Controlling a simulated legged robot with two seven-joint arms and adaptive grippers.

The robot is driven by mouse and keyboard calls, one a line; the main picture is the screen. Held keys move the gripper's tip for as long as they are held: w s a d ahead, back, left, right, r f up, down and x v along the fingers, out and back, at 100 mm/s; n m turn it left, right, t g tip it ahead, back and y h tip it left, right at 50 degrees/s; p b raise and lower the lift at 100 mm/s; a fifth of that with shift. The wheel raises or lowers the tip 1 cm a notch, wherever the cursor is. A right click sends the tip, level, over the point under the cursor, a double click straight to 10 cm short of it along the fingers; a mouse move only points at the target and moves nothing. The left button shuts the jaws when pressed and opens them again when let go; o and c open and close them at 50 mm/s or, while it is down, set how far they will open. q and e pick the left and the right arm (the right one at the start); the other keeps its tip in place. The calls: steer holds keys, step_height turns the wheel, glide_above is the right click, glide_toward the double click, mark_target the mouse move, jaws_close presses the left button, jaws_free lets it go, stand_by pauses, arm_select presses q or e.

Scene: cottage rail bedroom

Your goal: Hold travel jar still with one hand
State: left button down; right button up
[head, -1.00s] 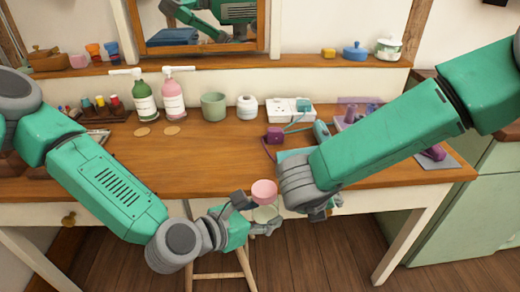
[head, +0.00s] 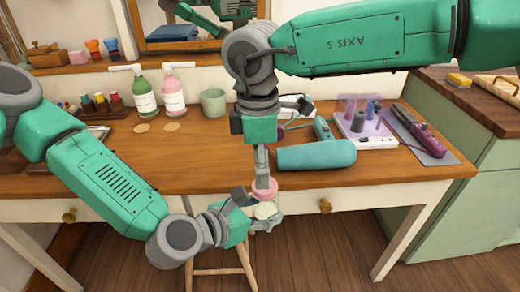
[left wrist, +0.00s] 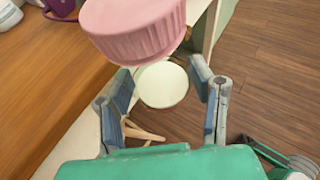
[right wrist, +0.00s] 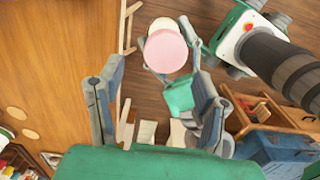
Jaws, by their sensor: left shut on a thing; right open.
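The travel jar has a pink ribbed lid (head: 265,188) and a pale lower part (head: 265,210), at the desk's front edge. My left gripper (head: 252,214) is shut on the jar. In the left wrist view the pink lid (left wrist: 135,28) is near the camera, and a pale disc (left wrist: 162,85) shows between the fingers. I cannot tell whether the lid is seated on the jar. My right gripper (head: 263,172) points down just above the lid. In the right wrist view it (right wrist: 158,88) is open, with the lid (right wrist: 166,50) beyond its fingers; contact is unclear.
The wooden desk (head: 200,175) has clear room left of the jar. A teal rolled item (head: 317,155), a white tray with purple pieces (head: 365,130) and a purple tool (head: 428,140) lie to the right. Bottles (head: 173,98) and a green cup (head: 213,103) stand behind. A stool (head: 222,262) is below.

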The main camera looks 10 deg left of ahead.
mark_target(265, 201)
steer(key=shift+f, duration=2)
